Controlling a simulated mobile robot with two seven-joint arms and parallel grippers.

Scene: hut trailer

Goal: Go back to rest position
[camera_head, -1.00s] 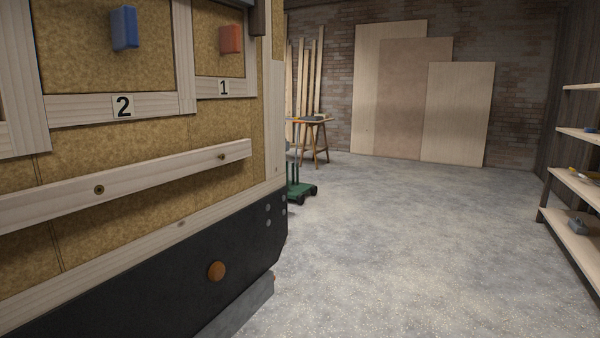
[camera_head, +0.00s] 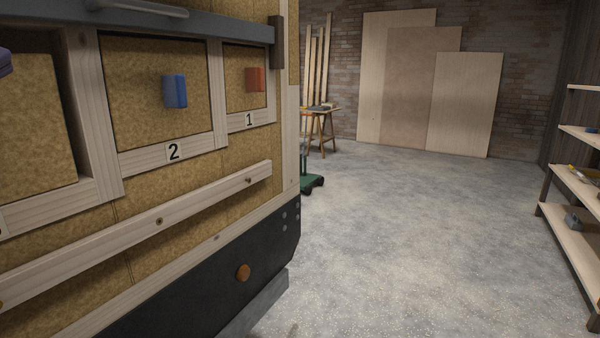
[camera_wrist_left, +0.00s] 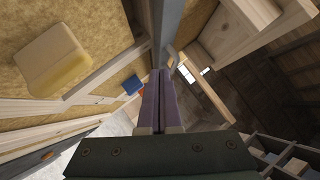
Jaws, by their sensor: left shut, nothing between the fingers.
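My left gripper's purple fingers (camera_wrist_left: 157,100) are shut together and empty in the left wrist view. In the head view only a small purple part of my left gripper (camera_head: 5,63) shows at the left edge. It is near the trailer's wood-framed side wall (camera_head: 175,205). A blue block (camera_head: 175,92) is at the panel numbered 2, and a red block (camera_head: 255,79) is at the panel numbered 1. The wrist view also shows a yellow block (camera_wrist_left: 52,60) at left. My right gripper is not in view.
A grey rail (camera_head: 140,25) runs along the top of the panels. A wooden ledge (camera_head: 160,221) runs below them. Wooden shelves (camera_head: 574,185) stand at the far right, and a sawhorse table (camera_head: 320,125) is behind. The concrete floor (camera_head: 400,235) between is clear.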

